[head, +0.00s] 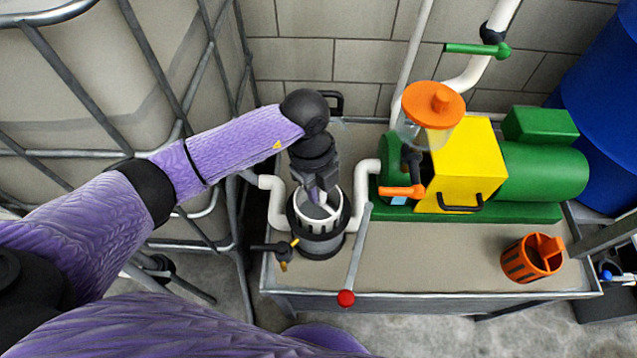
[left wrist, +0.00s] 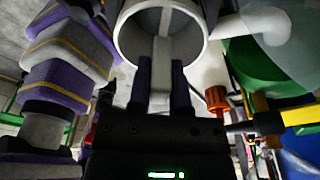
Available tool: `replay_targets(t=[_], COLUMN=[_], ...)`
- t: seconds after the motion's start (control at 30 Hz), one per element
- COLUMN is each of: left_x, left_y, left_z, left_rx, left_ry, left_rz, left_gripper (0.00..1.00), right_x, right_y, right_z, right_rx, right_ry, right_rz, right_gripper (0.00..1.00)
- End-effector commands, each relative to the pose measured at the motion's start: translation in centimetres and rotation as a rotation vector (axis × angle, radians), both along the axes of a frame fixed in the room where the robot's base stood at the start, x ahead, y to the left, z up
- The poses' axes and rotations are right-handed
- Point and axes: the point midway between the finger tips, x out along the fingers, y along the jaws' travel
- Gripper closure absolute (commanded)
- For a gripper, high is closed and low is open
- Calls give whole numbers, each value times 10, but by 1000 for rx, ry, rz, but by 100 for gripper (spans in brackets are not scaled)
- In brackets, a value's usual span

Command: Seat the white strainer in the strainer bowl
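The white strainer (head: 312,212) shows as a pale ring with a bar across it at the mouth of the dark grey strainer bowl (head: 322,246). My left gripper (head: 317,194) points down over the bowl from above. In the left wrist view, its two fingers (left wrist: 160,85) are shut on the bar of the white strainer (left wrist: 125,35). The strainer's lower part is hidden, and I cannot tell how deep it sits in the bowl. My right gripper is in neither view.
White pipes (head: 362,190) join the bowl on both sides. A red-knobbed lever (head: 346,298) stands just right of it. The yellow and green pump (head: 466,168) is further right. The bench front (head: 430,265) is clear.

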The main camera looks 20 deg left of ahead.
Motion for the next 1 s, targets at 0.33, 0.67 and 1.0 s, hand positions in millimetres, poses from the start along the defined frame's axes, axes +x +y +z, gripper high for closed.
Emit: replay_targets(t=[0.33,0.67,1.0], left_x=[0,4,9], left_y=[0,6,15], left_z=[0,62,129], left_rx=[0,0,-1], left_ry=[0,-8,-3], left_rz=[-1,0,0], left_gripper=[42,42,42], right_x=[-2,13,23], right_y=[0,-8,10], right_z=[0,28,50], right_rx=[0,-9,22], right_ry=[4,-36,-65], right_rz=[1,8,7], right_gripper=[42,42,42])
